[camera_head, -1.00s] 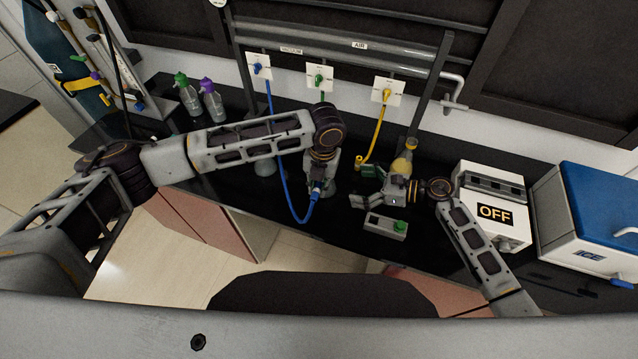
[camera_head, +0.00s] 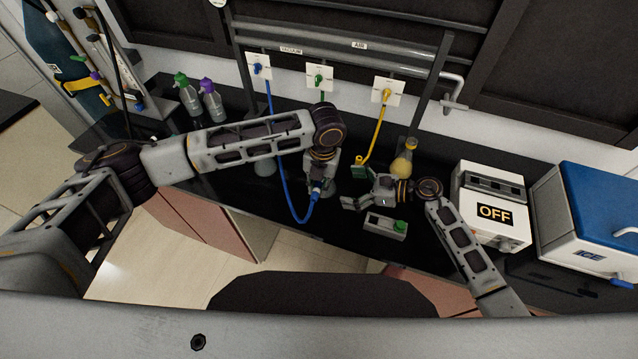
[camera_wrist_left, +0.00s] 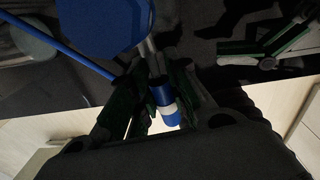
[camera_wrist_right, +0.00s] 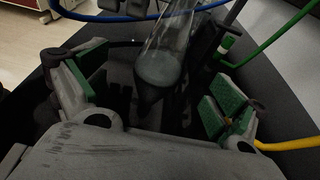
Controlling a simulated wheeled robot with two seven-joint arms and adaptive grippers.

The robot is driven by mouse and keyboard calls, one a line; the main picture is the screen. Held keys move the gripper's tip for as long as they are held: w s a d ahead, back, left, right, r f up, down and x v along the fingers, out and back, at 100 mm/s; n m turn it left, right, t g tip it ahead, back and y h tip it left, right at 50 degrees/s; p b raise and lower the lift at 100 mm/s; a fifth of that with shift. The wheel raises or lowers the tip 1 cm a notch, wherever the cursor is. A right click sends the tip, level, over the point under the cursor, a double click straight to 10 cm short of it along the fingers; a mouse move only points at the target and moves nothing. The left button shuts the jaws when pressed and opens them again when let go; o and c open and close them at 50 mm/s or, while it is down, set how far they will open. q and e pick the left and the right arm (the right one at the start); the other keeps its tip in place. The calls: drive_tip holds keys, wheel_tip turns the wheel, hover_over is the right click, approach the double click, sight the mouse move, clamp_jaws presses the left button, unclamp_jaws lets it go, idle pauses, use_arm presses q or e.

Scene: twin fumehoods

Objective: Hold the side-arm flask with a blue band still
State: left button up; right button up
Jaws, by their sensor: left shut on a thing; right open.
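A clear conical glass flask (camera_wrist_right: 162,65) shows in the right wrist view, ahead of and between the fingers of my open right gripper (camera_wrist_right: 158,95). Contact is not visible, and I cannot make out its blue band or side arm. In the head view my left gripper (camera_head: 319,190) hides most of what stands there. My right gripper (camera_head: 356,188) is low over the bench, fingers toward it. My left gripper (camera_wrist_left: 158,105) is shut on the blue hose end (camera_wrist_left: 164,104), a blue piece with a white ring.
A yellow flask (camera_head: 402,163) stands behind my right wrist. A small box with a green knob (camera_head: 385,226) lies in front of my right gripper. A yellow hose (camera_head: 375,132) hangs nearby. The OFF box (camera_head: 493,215) and ice box (camera_head: 590,215) stand right.

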sight(335, 185)
drive_tip(key=shift+x, duration=3.85)
drive_tip(key=shift+d, duration=0.1)
drive_tip(key=shift+c, duration=0.5)
drive_tip(key=c, duration=0.7)
drive_tip(key=o, duration=0.8)
drive_tip(key=shift+c, duration=0.4)
drive_tip(key=c, duration=0.7)
